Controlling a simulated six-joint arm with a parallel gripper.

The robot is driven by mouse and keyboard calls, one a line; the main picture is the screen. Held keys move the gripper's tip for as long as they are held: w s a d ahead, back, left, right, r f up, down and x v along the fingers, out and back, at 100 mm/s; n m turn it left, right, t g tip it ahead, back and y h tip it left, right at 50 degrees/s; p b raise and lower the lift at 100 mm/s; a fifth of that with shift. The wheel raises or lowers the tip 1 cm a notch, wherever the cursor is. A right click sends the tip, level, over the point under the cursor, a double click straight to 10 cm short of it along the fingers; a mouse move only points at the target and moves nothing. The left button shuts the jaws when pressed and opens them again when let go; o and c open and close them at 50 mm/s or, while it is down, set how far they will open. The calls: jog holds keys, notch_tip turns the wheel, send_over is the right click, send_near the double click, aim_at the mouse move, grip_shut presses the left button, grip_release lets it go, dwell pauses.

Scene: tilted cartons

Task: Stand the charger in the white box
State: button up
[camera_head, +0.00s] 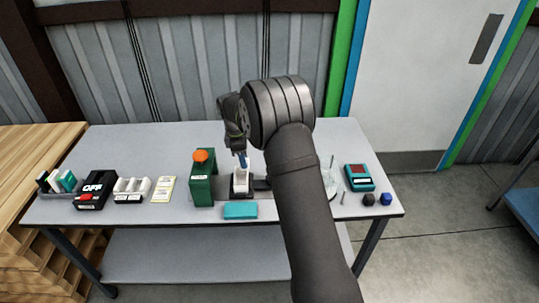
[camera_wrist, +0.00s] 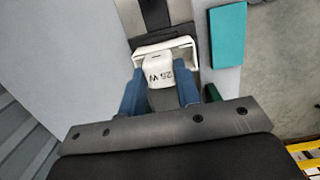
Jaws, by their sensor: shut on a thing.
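My gripper (camera_head: 242,160) points down over the middle of the table. In the wrist view its two blue fingers are shut on the charger (camera_wrist: 159,72), a pale block marked "25 W". The white box (camera_wrist: 190,50) is open towards the camera, and its rim shows beyond and to the right of the charger. The charger's end overlaps the box's opening; I cannot tell how deep it sits. In the head view the white box (camera_head: 241,181) stands in a dark holder (camera_head: 241,195) below the fingers, and the charger is hard to make out there.
A green box with an orange top (camera_head: 202,180) stands close left of the white box. A teal block (camera_head: 240,210) lies in front. Further left are a black OFF box (camera_head: 95,190) and white items (camera_head: 132,187). A teal and red device (camera_head: 359,177) is at right.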

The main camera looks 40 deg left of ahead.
jog(key=shift+s+a+f, duration=0.15)
jog(key=shift+s+f, duration=0.1)
jog(key=shift+f, duration=0.95)
jog(key=shift+s+a+f, duration=0.2)
jog(key=shift+f, duration=1.05)
jog(key=shift+s+a+f, duration=0.15)
jog(key=shift+s+f, duration=0.1)
jog(key=shift+f, duration=0.95)
jog(key=shift+f, duration=0.25)
jog(key=o, duration=1)
jog(key=c, duration=0.4)
jog(key=shift+o, duration=0.2)
